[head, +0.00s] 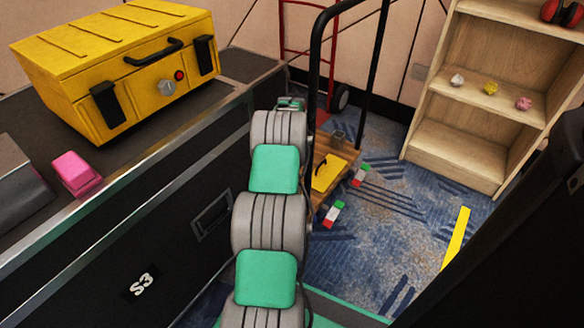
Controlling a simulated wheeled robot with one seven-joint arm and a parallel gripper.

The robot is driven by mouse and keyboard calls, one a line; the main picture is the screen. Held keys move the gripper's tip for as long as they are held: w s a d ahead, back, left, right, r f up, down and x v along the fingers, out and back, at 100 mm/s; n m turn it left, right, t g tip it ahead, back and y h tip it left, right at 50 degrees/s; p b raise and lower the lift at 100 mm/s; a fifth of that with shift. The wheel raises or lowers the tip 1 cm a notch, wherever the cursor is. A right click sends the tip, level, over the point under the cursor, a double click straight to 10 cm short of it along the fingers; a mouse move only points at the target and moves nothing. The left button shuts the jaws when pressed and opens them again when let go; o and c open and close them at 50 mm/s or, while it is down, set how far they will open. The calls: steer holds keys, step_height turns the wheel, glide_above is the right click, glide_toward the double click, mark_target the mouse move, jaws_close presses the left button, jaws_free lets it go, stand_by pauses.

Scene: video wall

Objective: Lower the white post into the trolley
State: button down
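The trolley (347,156) stands on the carpet beyond the black case, with a wooden deck and a tall black tube handle. A yellow case (328,173) lies on its deck, and a small grey object (337,138) shows at the deck's far side. My grey and green arm reaches away from me towards the trolley and covers its left part. My gripper cannot be made out at the arm's far end, behind my own links. I cannot see the white post anywhere in this view.
A black case (185,225) marked S3 fills the left, with a yellow toolbox (120,65) and a pink block (75,173) on top. A wooden shelf (460,150) stands right. Carpet between is mostly clear.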

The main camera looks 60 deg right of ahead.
steer(key=shift+f, duration=0.15)
steer(key=c, duration=0.5)
jaws_free()
stand_by(0.4)
steer(key=shift+r+p, duration=2.6)
steer(key=shift+r, duration=1.4)
